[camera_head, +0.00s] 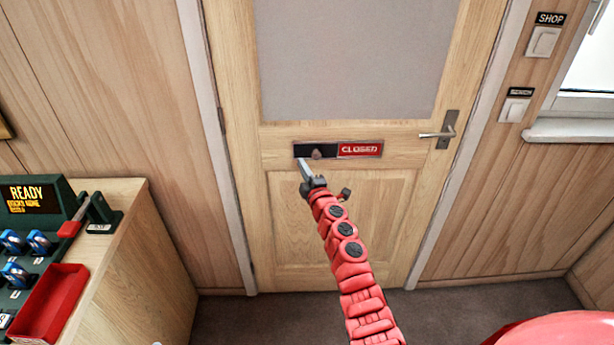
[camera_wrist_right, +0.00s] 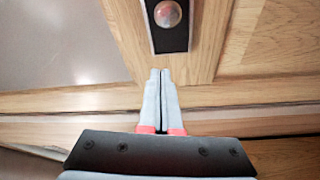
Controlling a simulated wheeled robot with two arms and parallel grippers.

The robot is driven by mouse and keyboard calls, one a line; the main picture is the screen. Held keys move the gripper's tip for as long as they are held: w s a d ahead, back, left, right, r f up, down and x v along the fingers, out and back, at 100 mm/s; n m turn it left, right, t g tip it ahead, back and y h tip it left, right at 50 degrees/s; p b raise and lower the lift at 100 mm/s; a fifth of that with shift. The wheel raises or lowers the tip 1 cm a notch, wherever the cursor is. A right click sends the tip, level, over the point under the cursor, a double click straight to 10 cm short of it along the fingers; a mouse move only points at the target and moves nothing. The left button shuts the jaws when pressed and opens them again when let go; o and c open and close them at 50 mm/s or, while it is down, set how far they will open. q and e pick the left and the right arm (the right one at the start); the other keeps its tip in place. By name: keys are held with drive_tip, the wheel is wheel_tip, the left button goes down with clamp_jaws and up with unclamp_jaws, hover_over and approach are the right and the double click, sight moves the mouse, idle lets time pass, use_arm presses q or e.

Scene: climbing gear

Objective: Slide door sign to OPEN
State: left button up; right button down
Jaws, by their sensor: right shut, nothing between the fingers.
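The door sign (camera_head: 338,150) is a narrow horizontal strip on the wooden door. Its right part reads CLOSED (camera_head: 360,150) in white on red. Its left part is a black slider panel with a round brownish knob (camera_head: 317,154). My right gripper (camera_head: 303,163) is shut and empty, with its tips just below the black left part of the sign. In the right wrist view the shut fingers (camera_wrist_right: 160,75) point at the end of the black panel, and the round knob (camera_wrist_right: 167,13) lies beyond the tips, apart from them. My left gripper is not in view.
The door has a frosted pane (camera_head: 355,60) above and a lever handle (camera_head: 440,133) at right. Switches marked SHOP (camera_head: 543,41) and another (camera_head: 514,110) are on the right wall. A wooden counter (camera_head: 140,250) with a red tray (camera_head: 48,303) stands at left.

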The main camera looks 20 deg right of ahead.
sight(302, 148)
drive_tip(key=w+d+b, duration=0.1)
drive_tip(key=w+b, duration=0.1)
drive_tip(key=w, duration=0.1)
drive_tip(key=w+d+b, duration=0.1)
drive_tip(key=shift+w+d+f, duration=0.2)
drive_tip(key=shift+w+d, duration=0.1)
drive_tip(key=shift+d, duration=0.05)
drive_tip(key=shift+s+d, duration=0.15)
drive_tip(key=shift+d, duration=0.2)
drive_tip(key=shift+d, duration=0.15)
drive_tip(key=shift+s+d, duration=0.15)
drive_tip(key=shift+d, duration=0.2)
drive_tip(key=s+d, duration=0.1)
drive_tip(key=d, duration=0.3)
drive_tip(key=s+d, duration=0.1)
drive_tip(key=d, duration=0.4)
drive_tip(key=s+d, duration=0.2)
drive_tip(key=d, duration=0.2)
drive_tip(key=shift+d, duration=0.4)
